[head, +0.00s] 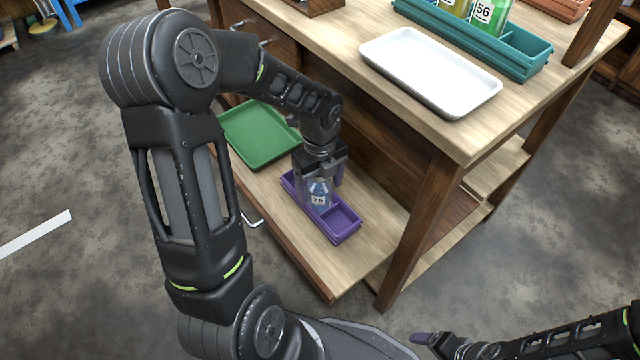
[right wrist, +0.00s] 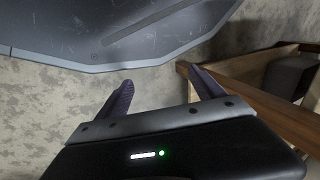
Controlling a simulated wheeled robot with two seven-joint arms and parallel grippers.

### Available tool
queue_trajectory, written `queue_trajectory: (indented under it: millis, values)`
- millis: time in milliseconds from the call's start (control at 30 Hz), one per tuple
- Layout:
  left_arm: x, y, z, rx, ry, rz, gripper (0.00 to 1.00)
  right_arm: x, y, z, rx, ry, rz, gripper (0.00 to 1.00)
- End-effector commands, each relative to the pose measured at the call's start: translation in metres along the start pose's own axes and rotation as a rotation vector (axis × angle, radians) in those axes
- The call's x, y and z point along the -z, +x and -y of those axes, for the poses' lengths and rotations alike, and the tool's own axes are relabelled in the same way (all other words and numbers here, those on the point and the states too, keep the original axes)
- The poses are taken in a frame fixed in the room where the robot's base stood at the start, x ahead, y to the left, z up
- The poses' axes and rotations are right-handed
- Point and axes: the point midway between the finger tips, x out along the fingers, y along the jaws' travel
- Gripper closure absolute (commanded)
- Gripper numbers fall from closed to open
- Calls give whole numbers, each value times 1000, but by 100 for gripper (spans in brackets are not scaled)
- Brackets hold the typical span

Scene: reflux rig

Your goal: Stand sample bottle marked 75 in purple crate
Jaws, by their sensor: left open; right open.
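The purple crate (head: 343,222) sits on the lower pull-out shelf of the wooden bench, with an empty compartment at its near right end. The sample bottle marked 75 (head: 318,197), with bluish contents, stands upright in the compartment to the left of that one. My left gripper (head: 322,182) is directly above and around the bottle's top, with its jaws open. The bottle's upper part is partly hidden by the gripper. My right gripper (right wrist: 160,92) is open and empty in the right wrist view, away from the crate; it shows at the bottom of the head view.
A green tray (head: 262,150) lies on the shelf behind the crate. On the bench top are a white tray (head: 430,85) and a teal crate (head: 515,62) holding bottles, one marked 56. A bench leg (head: 425,215) rises right of the purple crate.

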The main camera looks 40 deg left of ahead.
Motion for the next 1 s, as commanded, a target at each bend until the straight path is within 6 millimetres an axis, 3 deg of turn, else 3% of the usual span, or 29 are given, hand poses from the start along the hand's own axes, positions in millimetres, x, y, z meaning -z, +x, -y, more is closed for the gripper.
queue_trajectory:
  millis: [167, 600, 767, 1000]
  values:
    - [0, -20, 1, 3, 1, 2, 25, -2, -8, 4, 2, -2, 4, 21]
    - [0, -106, 1, 3, 1, 2, 25, -10, -33, 20, 12, -14, 25, 21]
    - [0, -120, 1, 2, 0, 2, 25, -11, -36, 22, 13, -16, 28, 21]
    - [0, -122, 0, 1, 1, 0, 25, -12, -35, 22, 13, -16, 28, 21]
